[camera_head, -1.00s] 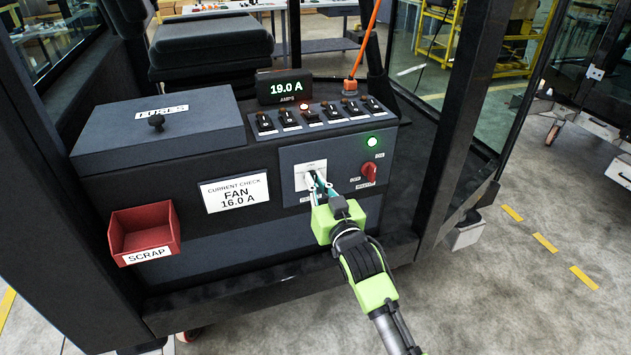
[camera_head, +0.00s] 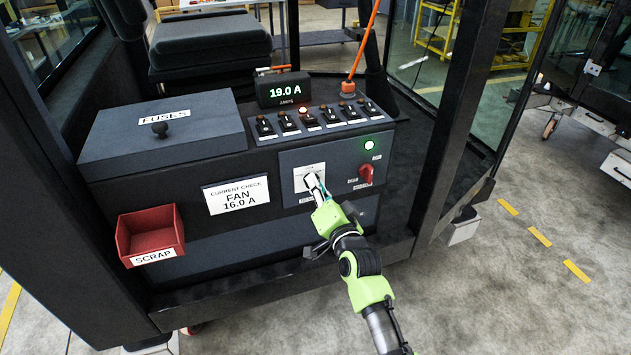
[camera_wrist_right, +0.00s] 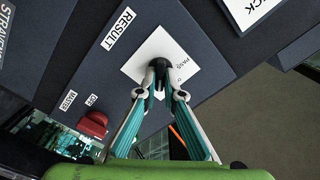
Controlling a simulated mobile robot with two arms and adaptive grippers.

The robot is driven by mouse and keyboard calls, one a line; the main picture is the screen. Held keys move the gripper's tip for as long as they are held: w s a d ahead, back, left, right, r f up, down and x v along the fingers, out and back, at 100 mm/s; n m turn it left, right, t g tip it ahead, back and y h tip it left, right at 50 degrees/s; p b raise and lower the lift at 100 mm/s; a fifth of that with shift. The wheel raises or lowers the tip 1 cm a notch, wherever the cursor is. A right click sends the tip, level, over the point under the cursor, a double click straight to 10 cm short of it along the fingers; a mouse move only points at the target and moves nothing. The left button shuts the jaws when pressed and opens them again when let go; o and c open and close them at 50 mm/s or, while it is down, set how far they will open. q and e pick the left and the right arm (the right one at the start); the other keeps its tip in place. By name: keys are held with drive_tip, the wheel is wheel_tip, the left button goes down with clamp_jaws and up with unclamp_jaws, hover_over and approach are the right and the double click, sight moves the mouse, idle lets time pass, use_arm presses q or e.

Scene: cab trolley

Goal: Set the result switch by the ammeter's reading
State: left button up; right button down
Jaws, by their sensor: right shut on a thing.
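The ammeter (camera_head: 285,91) stands on top of the console and reads 19.0 A in green digits. A white card (camera_head: 237,195) on the console front reads "CURRENT CHECK FAN 16.0 A". The result switch has a white plate (camera_head: 301,173) on the grey panel; in the right wrist view its dark knob (camera_wrist_right: 159,66) stands on the white plate beside the "RESULT" label. My right gripper (camera_head: 317,182) is at the switch, its fingers shut on the knob, as the right wrist view (camera_wrist_right: 162,88) shows. The knob's setting is hard to read. My left gripper is out of view.
A red master switch (camera_head: 366,174) and a lit green lamp (camera_head: 369,145) are right of the result switch. A row of toggle switches (camera_head: 320,118) lines the console top. A fuses box (camera_head: 160,129) and a red scrap bin (camera_head: 150,235) are left. A cab post (camera_head: 447,130) stands right.

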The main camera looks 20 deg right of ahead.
drive_tip(key=shift+m, duration=1)
drive_tip(key=c, duration=2.2)
unclamp_jaws()
drive_tip(key=shift+o, duration=0.2)
drive_tip(key=s, duration=1.2)
drive_tip(key=shift+d, duration=0.25)
